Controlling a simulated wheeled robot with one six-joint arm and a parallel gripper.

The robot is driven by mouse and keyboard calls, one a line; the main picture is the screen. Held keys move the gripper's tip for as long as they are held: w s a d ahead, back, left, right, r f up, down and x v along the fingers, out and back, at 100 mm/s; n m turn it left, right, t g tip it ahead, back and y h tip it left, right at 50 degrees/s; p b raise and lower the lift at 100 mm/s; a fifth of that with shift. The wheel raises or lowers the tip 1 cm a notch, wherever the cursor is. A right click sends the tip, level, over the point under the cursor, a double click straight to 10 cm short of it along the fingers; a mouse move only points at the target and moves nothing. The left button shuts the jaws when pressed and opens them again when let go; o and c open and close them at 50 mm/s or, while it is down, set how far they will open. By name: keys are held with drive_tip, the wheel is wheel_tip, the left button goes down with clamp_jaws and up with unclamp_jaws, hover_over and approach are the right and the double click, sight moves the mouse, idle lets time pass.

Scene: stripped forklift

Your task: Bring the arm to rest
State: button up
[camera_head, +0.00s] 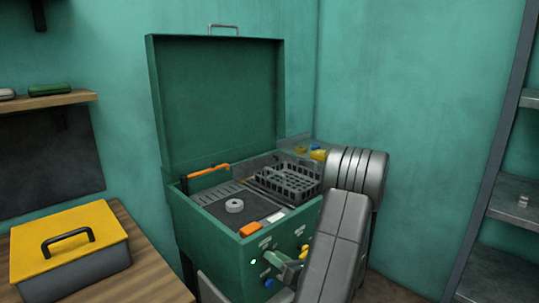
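My grey arm (337,245) rises from the bottom of the picture, right of centre, to a thick ribbed joint (356,172) in front of the right side of a green cabinet (222,262). I cannot make out my gripper, so I cannot tell if it holds anything. My arm hides the cabinet's right front corner and part of its front panel.
The cabinet's lid (220,100) stands open. Inside are a black basket (288,182) and a grey ring (234,205). A yellow-lidded box (68,236) is on the wooden bench (150,270) at left. A metal shelf (500,215) stands at right.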

drive_tip(key=shift+s+n+b, duration=0.1)
drive_tip(key=shift+n+b, duration=0.5)
drive_tip(key=shift+n, duration=0.3)
drive_tip(key=shift+a, duration=0.15)
